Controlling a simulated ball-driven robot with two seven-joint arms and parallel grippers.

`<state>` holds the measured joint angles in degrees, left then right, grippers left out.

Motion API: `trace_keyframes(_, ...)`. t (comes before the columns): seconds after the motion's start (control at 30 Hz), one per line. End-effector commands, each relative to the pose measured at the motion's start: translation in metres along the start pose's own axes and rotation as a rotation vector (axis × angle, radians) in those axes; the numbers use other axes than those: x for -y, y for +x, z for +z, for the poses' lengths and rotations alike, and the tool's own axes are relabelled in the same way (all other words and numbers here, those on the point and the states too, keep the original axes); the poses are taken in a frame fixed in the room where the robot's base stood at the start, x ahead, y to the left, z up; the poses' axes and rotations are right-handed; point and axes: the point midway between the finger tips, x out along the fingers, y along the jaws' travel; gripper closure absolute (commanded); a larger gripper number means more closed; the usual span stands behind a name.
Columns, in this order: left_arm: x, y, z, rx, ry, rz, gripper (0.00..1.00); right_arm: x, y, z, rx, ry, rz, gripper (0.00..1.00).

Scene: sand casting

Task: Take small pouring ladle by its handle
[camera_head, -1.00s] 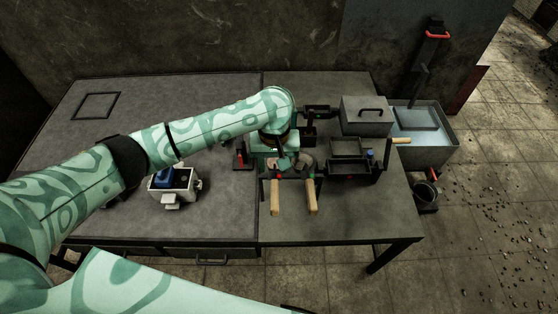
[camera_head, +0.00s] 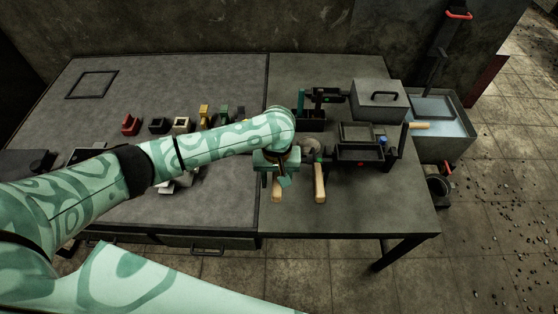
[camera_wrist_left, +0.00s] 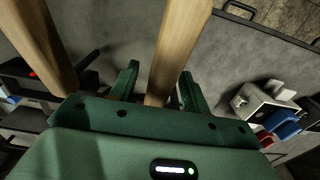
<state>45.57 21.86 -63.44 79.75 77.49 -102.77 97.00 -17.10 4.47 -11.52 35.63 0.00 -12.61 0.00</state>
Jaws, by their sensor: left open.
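Two ladles with pale wooden handles lie side by side on the workbench: a left handle (camera_head: 277,190) and a right handle (camera_head: 319,183). I cannot tell which ladle is the small one. My left gripper (camera_head: 283,178) is over the left handle and hides part of it and its bowl. In the left wrist view, the gripper (camera_wrist_left: 160,88) is open, with one wooden handle (camera_wrist_left: 178,45) running between its fingers. The other handle (camera_wrist_left: 42,45) passes outside the fingers at the left. My right gripper is out of view.
A dark tray rack (camera_head: 358,152) stands right of the ladles, with a lidded grey box (camera_head: 378,95) behind. A water tank (camera_head: 440,125) is at the far right. Several small coloured blocks (camera_head: 181,125) line the left bench behind my arm. Bare bench (camera_head: 385,205) lies front right.

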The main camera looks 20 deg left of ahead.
Motion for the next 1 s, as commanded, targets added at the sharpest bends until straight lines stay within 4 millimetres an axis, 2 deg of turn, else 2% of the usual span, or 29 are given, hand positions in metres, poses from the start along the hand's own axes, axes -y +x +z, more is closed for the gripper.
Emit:
trace_keyframes(0.03, 0.000, 0.015, 0.000, 0.004, 0.000, -0.001, 0.53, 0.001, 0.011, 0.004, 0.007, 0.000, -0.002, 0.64)
trace_keyframes(0.07, 0.000, 0.018, 0.000, 0.004, 0.000, -0.001, 0.53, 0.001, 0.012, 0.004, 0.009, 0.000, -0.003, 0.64)
trace_keyframes(0.3, -0.001, 0.016, 0.000, -0.001, 0.000, 0.002, 0.53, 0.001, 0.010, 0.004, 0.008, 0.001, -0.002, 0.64)
trace_keyframes(0.47, -0.001, 0.016, 0.000, 0.000, 0.000, 0.001, 0.97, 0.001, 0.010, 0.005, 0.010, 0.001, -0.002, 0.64)
trace_keyframes(0.5, -0.001, 0.016, 0.000, 0.000, 0.000, 0.001, 1.00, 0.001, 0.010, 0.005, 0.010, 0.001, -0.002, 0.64)
trace_keyframes(0.77, -0.001, 0.013, -0.001, -0.002, 0.000, 0.002, 1.00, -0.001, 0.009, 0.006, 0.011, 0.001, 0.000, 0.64)
trace_keyframes(0.87, -0.001, 0.002, -0.001, -0.005, 0.001, 0.002, 1.00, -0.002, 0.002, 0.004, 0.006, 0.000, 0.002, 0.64)
trace_keyframes(1.0, -0.001, -0.030, -0.001, -0.007, 0.000, 0.005, 1.00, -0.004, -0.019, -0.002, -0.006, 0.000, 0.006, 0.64)
